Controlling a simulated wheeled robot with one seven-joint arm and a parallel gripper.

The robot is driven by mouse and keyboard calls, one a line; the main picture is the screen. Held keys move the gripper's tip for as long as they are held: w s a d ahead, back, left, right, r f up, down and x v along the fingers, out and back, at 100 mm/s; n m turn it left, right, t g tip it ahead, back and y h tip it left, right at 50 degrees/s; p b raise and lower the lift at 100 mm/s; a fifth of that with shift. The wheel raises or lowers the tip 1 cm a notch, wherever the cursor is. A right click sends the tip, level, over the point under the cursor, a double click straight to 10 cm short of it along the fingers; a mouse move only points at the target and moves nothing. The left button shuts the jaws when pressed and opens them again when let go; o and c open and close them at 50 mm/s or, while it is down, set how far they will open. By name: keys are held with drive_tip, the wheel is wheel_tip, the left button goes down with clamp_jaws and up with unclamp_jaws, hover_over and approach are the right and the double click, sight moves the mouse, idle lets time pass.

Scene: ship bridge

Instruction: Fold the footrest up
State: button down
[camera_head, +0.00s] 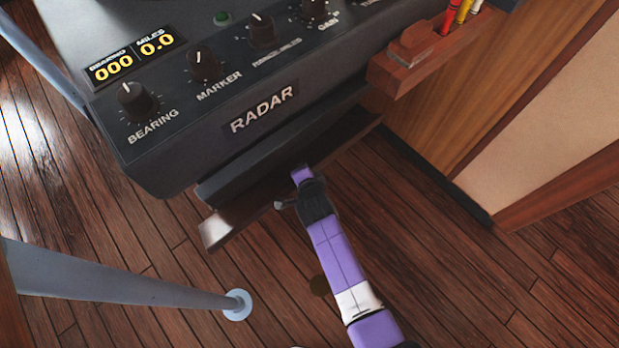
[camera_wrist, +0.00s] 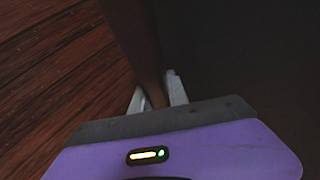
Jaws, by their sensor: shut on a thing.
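The footrest (camera_head: 222,229) is a long, narrow brown board under the front of the radar console. It slopes up toward the right in the head view, and part of it lies behind my gripper (camera_head: 288,201). In the wrist view the footrest (camera_wrist: 138,38) runs down from the top edge as a brown strip. The two pale fingers of my gripper (camera_wrist: 157,97) sit on either side of its lower end, shut on it. The fingertips are small and partly hidden in the head view. The footrest's hinge is not visible.
The radar console (camera_head: 180,150) with its knobs stands above and behind the footrest. A wooden cabinet (camera_head: 440,135) with a small holder (camera_head: 410,60) is to the right. A grey rail post (camera_head: 130,285) meets the floor at left.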

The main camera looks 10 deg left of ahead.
drive_tip(key=shift+w+a+r, duration=0.45)
drive_tip(key=shift+a+r, duration=0.1)
drive_tip(key=shift+r, duration=0.1)
drive_tip(key=shift+w+a+r, duration=0.4)
drive_tip(key=shift+a+r, duration=0.15)
drive_tip(key=shift+r, duration=0.05)
drive_tip(key=c, duration=1.3)
unclamp_jaws()
drive_tip(key=shift+s+d+f, duration=0.1)
drive_tip(key=shift+s+f, duration=0.05)
drive_tip(key=shift+f, duration=0.05)
drive_tip(key=shift+s+d, duration=0.1)
drive_tip(key=shift+p+v, duration=1.15)
drive_tip(key=shift+v, duration=2.65)
drive_tip(key=shift+s+r, duration=0.1)
